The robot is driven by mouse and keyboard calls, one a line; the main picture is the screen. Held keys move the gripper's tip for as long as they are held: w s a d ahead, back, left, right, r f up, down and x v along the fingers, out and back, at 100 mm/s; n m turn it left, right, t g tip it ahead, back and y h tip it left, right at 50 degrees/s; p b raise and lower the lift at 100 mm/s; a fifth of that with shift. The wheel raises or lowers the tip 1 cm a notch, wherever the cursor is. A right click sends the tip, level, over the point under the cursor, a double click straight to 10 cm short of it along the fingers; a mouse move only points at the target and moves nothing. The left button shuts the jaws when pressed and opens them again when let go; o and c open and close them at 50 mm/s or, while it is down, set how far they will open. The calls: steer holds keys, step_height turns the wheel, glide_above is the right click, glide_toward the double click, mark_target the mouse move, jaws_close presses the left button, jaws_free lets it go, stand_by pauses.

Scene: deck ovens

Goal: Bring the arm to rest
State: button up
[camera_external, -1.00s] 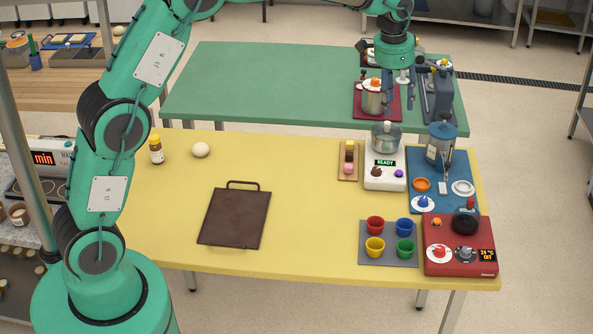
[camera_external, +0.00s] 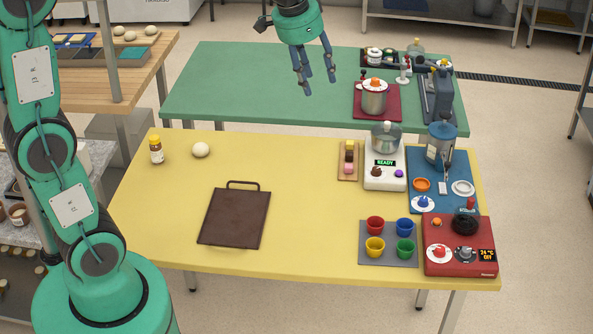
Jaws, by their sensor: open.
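My gripper (camera_external: 315,79) hangs at the top middle of the picture, fingers pointing down. Its fingers are apart, with nothing between them. It is in front of or above the green table (camera_external: 240,85); its exact height I cannot tell. My arm's lower links stand at the left edge, and the links between them and the gripper are out of the picture.
The yellow table (camera_external: 310,215) holds a brown board (camera_external: 234,218), a jar (camera_external: 156,150), a white ball (camera_external: 201,150), a READY device (camera_external: 385,175), cups on a grey mat (camera_external: 375,258) and a red device (camera_external: 460,262). A pot (camera_external: 374,98) stands on the green table.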

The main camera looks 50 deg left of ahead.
steer(key=s+a+f+n+t, duration=0.1)
steer(key=s+f, duration=0.1)
steer(key=s, duration=1.2)
steer(key=s+a+f+n+t, duration=0.1)
steer(key=s+f, duration=0.2)
steer(key=s, duration=1.1)
steer(key=shift+s+a+f+n+b, duration=0.2)
steer(key=shift+a+f+n+b, duration=0.1)
steer(key=shift+a+b, duration=0.1)
step_height(320, 180, down, 12)
steer(key=b, duration=1.2)
steer(key=shift+w+r, duration=0.1)
steer(key=shift+r, duration=0.1)
